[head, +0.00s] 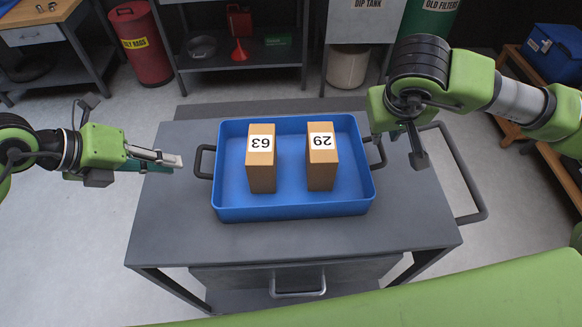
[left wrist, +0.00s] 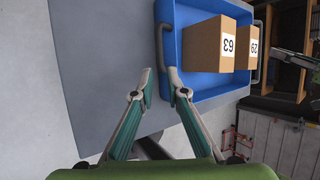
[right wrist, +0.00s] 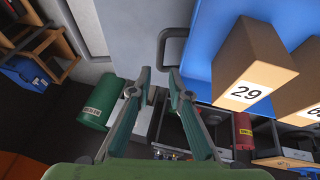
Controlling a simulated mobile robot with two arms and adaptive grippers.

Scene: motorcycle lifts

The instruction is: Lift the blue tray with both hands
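The blue tray (head: 290,211) lies flat on a grey cart top and holds two tan boxes, 63 (head: 261,170) and 29 (head: 321,168). Its dark left handle (head: 202,162) also shows in the left wrist view (left wrist: 160,48). Its right handle (head: 380,153) is partly hidden by my right gripper in the head view but clear in the right wrist view (right wrist: 164,48). My left gripper (head: 178,161) is open and empty, just left of the left handle. My right gripper (head: 402,148) is open and empty beside the right handle. Both finger pairs (left wrist: 159,76) (right wrist: 159,74) point toward the handles, apart from them.
The grey cart (head: 290,242) has bare top around the tray and a push bar (head: 474,190) at right. Behind stand a shelf (head: 240,62), a red drum (head: 141,45) and a dip tank (head: 365,22). A blue crate (head: 556,55) sits at far right.

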